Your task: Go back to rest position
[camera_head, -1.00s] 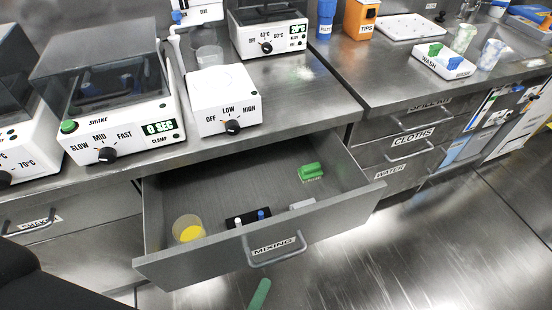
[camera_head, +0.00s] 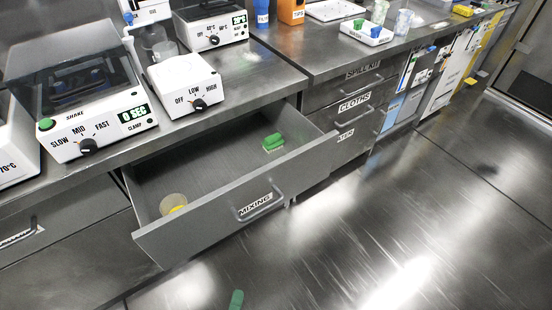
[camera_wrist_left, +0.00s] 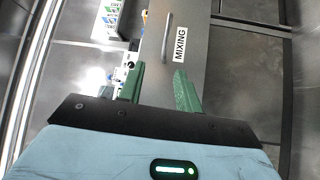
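The tips of my left gripper (camera_wrist_left: 161,86) show as two green fingers in the left wrist view. They are apart with nothing held between them. In the head view only one green fingertip (camera_head: 236,300) shows at the bottom edge, below and apart from the open drawer. The MIXING drawer (camera_head: 225,218) is pulled out; its front and handle also show beyond the fingers in the left wrist view (camera_wrist_left: 178,75). My right gripper is not in view.
The drawer holds a yellow-bottomed beaker (camera_head: 173,204) and a green item (camera_head: 273,142). A shaker (camera_head: 85,110) and a stirrer with a dial (camera_head: 185,84) stand on the bench above. The floor (camera_head: 400,220) to the right is clear.

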